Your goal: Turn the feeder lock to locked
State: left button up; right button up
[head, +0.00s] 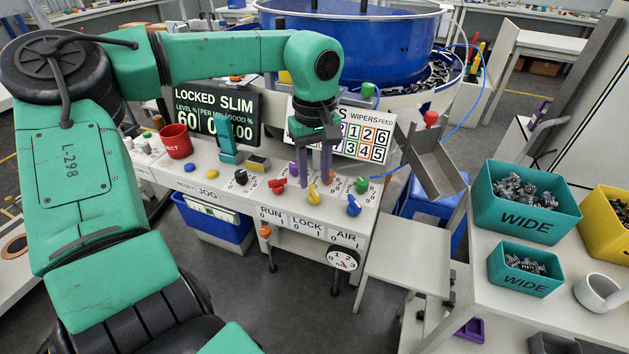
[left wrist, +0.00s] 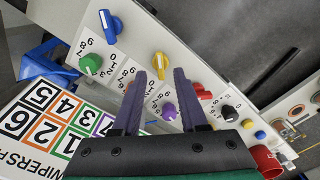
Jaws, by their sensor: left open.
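A row of lever knobs stands on the sloped white console (head: 335,213): red (head: 277,185), yellow (head: 314,194) and blue (head: 353,205). The labels RUN, LOCK and AIR run along the front edge below them, with LOCK under the yellow knob. My left gripper (head: 318,180) points down just above the yellow knob, its two purple fingers apart and empty. In the left wrist view the yellow knob (left wrist: 160,63) shows between and just beyond the fingertips (left wrist: 164,73); I cannot tell whether they touch. The knob's exact setting is too small to read. My right gripper is out of view.
Purple (head: 293,168) and green (head: 362,185) dial knobs sit close behind the levers. A dark display (head: 215,112) reads LOCKED SLIM. A numbered wipers board (head: 365,135) and blue bowl (head: 350,40) stand behind. Teal bins (head: 525,228) are at right.

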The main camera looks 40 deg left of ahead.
aim_at(314, 189)
pick_arm(q)
notch_tip(314, 189, up, 12)
jog(key=shift+p, duration=0.45)
jog(key=shift+f, duration=0.1)
